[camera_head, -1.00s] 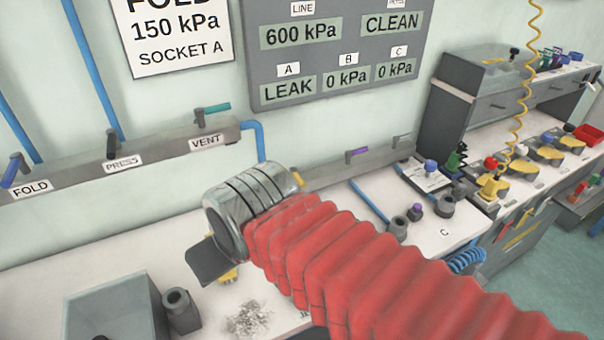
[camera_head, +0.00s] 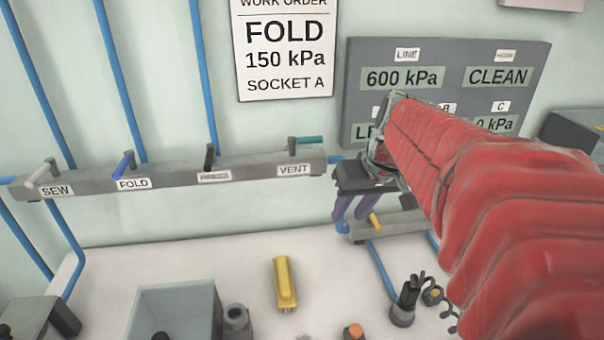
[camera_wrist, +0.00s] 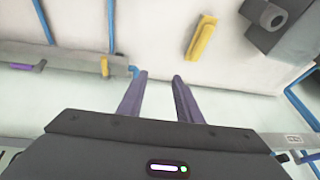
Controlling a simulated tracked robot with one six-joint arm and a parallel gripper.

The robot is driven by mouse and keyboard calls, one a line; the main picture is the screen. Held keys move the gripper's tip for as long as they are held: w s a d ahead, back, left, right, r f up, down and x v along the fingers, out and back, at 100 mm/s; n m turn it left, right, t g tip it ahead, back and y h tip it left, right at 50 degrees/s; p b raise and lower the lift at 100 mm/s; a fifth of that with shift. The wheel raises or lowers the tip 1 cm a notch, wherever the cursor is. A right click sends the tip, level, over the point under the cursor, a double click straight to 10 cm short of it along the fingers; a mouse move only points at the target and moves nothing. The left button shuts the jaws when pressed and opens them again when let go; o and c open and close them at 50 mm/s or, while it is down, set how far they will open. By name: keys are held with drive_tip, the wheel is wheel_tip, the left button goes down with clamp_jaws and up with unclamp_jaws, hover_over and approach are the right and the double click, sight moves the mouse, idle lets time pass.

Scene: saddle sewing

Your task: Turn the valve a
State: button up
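A small yellow valve handle (camera_head: 375,220) stands on the low grey rail (camera_head: 392,228) at the wall; I take it for valve a, but no label on it is readable. It also shows in the wrist view (camera_wrist: 104,66), to the left of the fingers. My gripper (camera_head: 351,221) points down beside the rail's left end, its fingers just left of the yellow handle. In the wrist view my gripper (camera_wrist: 160,75) is open, with nothing between its fingers. A purple handle (camera_wrist: 22,66) is further along the rail. My arm hides part of the gauge panel (camera_head: 545,60).
A higher rail (camera_head: 255,168) carries the SEW, FOLD, PRESS and VENT levers. A yellow tool (camera_head: 285,283) lies on the white bench (camera_head: 110,262), near a grey bin (camera_head: 212,310) and a hollow cylinder (camera_head: 237,317). A dark fitting (camera_head: 405,305) stands at the right.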

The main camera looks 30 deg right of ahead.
drive_tip(key=m, duration=0.1)
approach(377, 221)
drive_tip(key=v, duration=0.6)
drive_tip(key=shift+s+d+f+t, duration=0.2)
drive_tip(key=shift+d+t, duration=0.1)
drive_tip(key=shift+d, duration=0.1)
drive_tip(key=x, duration=1.3)
drive_tip(key=shift+w+a+f, duration=0.1)
drive_tip(key=shift+a+f, duration=0.2)
drive_tip(key=shift+f, duration=0.05)
clamp_jaws()
